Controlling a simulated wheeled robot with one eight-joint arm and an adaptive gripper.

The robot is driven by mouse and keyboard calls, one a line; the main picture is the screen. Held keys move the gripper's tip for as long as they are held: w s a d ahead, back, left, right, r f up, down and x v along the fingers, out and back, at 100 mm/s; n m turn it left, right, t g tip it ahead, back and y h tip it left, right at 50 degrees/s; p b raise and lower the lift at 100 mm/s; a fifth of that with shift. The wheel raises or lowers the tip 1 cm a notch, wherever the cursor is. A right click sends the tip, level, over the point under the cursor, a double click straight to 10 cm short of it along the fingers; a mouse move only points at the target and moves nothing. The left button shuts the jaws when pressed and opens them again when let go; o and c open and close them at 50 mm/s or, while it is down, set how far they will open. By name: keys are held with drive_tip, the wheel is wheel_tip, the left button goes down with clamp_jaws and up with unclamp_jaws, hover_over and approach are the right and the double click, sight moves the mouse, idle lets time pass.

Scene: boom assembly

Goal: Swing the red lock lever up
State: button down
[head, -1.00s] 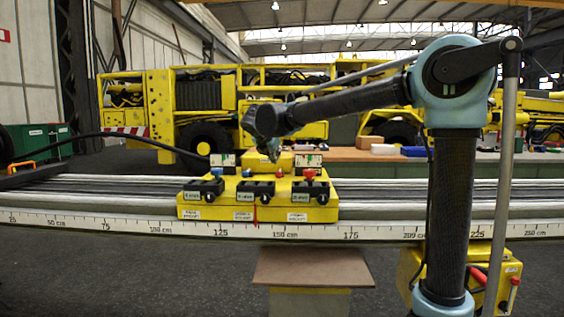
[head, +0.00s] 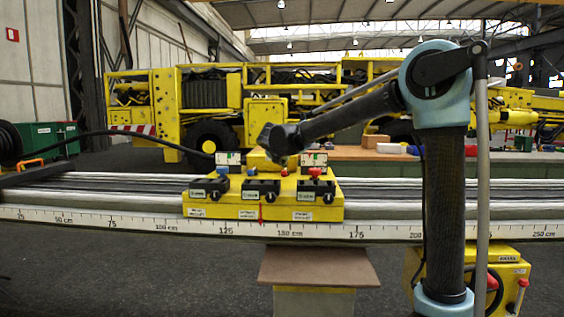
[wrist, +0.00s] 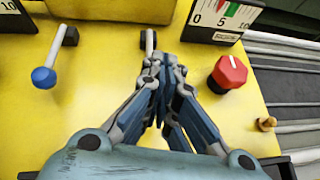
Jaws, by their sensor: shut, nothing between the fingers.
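My gripper (wrist: 162,68) is shut and empty in the wrist view, pointing down over the middle of the yellow carriage (wrist: 105,30). Its fingertips are beside a short grey lever with a dark pivot (wrist: 148,38); the gripper hides the lever's near end, so I cannot tell its colour or whether they touch. A red octagonal knob (wrist: 229,73) is to the right of the fingers, apart from them. In the head view this red knob (head: 315,172) is on the carriage's right side. I cannot tell which part is the red lock lever.
A blue-knobbed lever (wrist: 45,77) stands left of the gripper. A gauge (wrist: 222,18) and a small brass peg (wrist: 266,123) are at the right. The carriage sits on a long rail with a scale (head: 400,232). A yellow box with red handles (head: 507,270) is at lower right.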

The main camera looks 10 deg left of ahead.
drive_tip(key=shift+w+r, duration=0.25)
drive_tip(key=shift+w, duration=0.55)
drive_tip(key=shift+w+r, duration=0.25)
drive_tip(key=shift+w, duration=0.5)
idle(0.5)
